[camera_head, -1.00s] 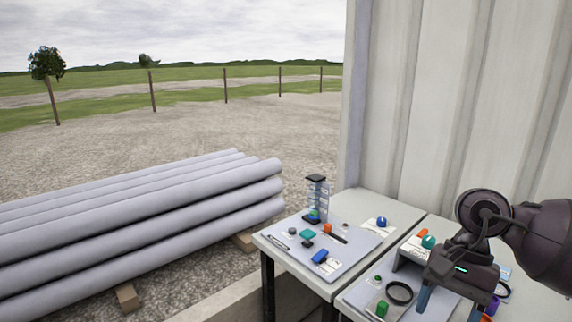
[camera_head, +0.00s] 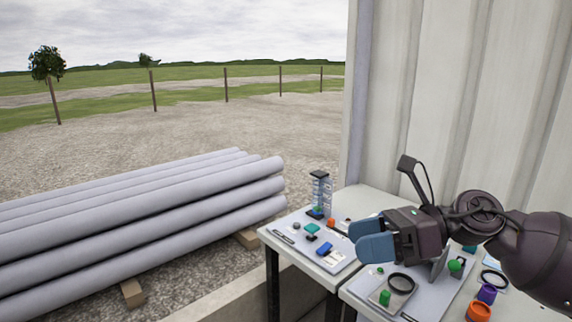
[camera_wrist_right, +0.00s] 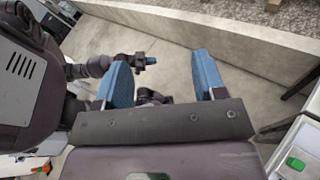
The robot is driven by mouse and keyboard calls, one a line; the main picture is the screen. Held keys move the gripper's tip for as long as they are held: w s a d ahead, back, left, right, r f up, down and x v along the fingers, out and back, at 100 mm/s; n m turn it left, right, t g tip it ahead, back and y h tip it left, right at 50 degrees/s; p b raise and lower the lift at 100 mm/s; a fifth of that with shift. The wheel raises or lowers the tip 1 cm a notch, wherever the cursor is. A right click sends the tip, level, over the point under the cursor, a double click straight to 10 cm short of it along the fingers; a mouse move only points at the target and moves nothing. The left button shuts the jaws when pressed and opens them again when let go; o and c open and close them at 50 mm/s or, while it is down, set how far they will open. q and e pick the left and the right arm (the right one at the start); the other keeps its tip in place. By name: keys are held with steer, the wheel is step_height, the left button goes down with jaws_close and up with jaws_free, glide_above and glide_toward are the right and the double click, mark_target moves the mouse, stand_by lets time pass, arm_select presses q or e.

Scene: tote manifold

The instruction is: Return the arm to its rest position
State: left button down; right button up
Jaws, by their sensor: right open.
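My right gripper (camera_head: 362,238) is raised over the front of the tables, its blue fingers pointing left. In the right wrist view, my right gripper (camera_wrist_right: 163,80) is open, with nothing between its two blue fingers. My dark right arm comes in from the right edge of the head view. My left gripper is not in the head view. What looks like my left gripper (camera_wrist_right: 150,61) shows small and far below in the wrist view; its jaw state cannot be made out.
The left table (camera_head: 350,206) carries a board with coloured parts and a clear stacked column (camera_head: 320,192). The right table carries a black ring (camera_head: 401,283), a green part (camera_head: 385,298) and an orange ring (camera_head: 478,311). A corrugated wall (camera_head: 450,90) stands behind; grey pipes (camera_head: 150,230) lie left.

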steer(key=w+d+f+m+t+y, duration=0.1)
steer(key=w+d+f+m+t, duration=0.15)
steer(key=m+t, duration=0.65)
steer(key=w+d+f+m+t, duration=0.1)
steer(key=w+m+t, duration=0.3)
steer(key=m, duration=0.9)
steer(key=s+d+f+m+t+h, duration=0.1)
steer(key=d+f+m+t+h, duration=0.15)
steer(key=f+m+h, duration=0.4)
steer(key=s+d+f+m+t+h, duration=0.2)
steer(key=d+f+m+h, duration=0.15)
steer(key=f+m, duration=0.55)
arm_select(q)
steer(key=shift+s+a+r+p, duration=0.15)
steer(key=shift+s+p, duration=0.15)
steer(key=shift+s, duration=0.05)
arm_select(e)
steer(key=s+d+f+m+g+h, duration=0.2)
steer(key=s+f+m, duration=0.4)
steer(key=s+f, duration=0.5)
steer(key=s+d+f+m+g+h, duration=0.3)
steer(key=s+f+m+g+h, duration=0.1)
steer(key=s+f, duration=0.7)
steer(key=s+m, duration=0.1)
steer(key=s, duration=0.1)
steer(key=shift+s+d+f+m+g, duration=0.15)
steer(key=shift+s+d+m+g, duration=0.15)
steer(key=shift+d+m+g, duration=0.05)
arm_select(q)
steer(key=shift+w, duration=0.15)
